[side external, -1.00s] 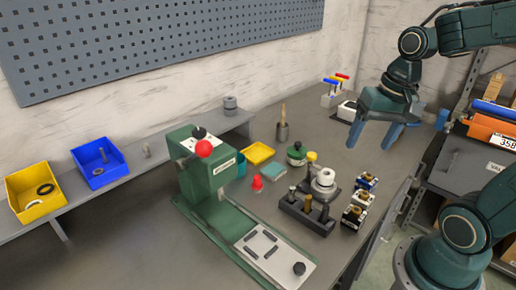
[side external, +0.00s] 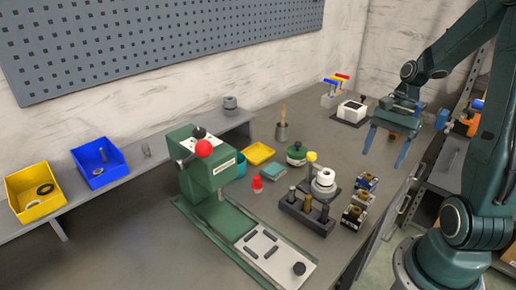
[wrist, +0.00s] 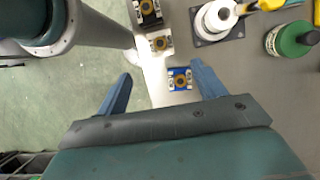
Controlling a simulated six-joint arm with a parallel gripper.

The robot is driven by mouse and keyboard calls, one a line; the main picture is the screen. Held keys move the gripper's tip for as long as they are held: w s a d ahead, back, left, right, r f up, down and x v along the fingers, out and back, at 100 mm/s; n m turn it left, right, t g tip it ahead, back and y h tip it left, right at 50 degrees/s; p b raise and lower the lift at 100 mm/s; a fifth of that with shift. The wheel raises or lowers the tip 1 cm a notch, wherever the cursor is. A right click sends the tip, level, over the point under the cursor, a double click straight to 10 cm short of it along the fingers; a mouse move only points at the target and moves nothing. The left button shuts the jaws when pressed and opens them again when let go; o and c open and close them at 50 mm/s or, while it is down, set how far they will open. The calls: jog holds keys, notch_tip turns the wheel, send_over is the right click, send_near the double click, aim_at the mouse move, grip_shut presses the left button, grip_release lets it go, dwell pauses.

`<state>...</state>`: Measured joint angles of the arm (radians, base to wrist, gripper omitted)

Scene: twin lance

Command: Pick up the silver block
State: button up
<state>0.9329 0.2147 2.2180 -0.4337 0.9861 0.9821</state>
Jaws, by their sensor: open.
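The silver block (side external: 361,197) is a small pale block with a brass-coloured round part on top. It sits on the bench near its right edge, between a blue block (side external: 367,181) and a black block (side external: 353,216). In the wrist view the silver block (wrist: 158,43) lies ahead of my fingertips, with the blue block (wrist: 180,78) nearer and the black block (wrist: 147,12) farther. My gripper (side external: 382,160) is open and empty, above the bench and behind the row of blocks in the side view. Its two blue fingers (wrist: 162,70) frame the near part of the wrist view.
A dark holder with upright pegs (side external: 308,212) and a white spool on a base (side external: 324,182) stand left of the blocks. A green press (side external: 215,180) stands farther left. The bench edge drops to the floor (wrist: 60,90) close beside the blocks.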

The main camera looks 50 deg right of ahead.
aim_at(366, 192)
jog(key=shift+x, duration=4.35)
jog(key=shift+x, duration=2.6)
jog(key=shift+w, duration=0.1)
jog(key=c, duration=1.2)
